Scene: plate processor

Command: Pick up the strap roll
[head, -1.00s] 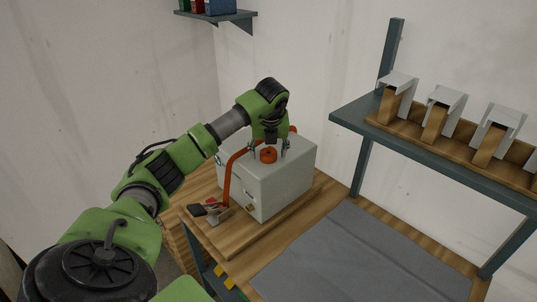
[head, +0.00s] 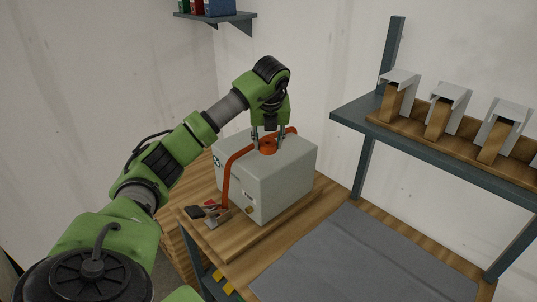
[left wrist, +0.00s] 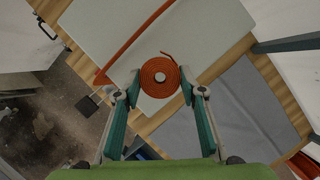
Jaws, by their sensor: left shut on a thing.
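The orange strap roll (head: 267,147) is at the top of the grey box (head: 283,182), between the fingers of my left gripper (head: 268,140). In the left wrist view the strap roll (left wrist: 160,77) is a coiled disc with a pale centre. The fingers of my left gripper (left wrist: 160,88) are shut on its two sides. I cannot tell whether the roll touches the box. My right gripper is in neither view.
An orange strap (head: 226,176) runs over the box and down to a small tool (head: 214,214) on the wooden bench. A grey mat (head: 360,260) lies clear at right. A shelf (head: 352,117) with several metal-and-wood pieces stands beyond.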

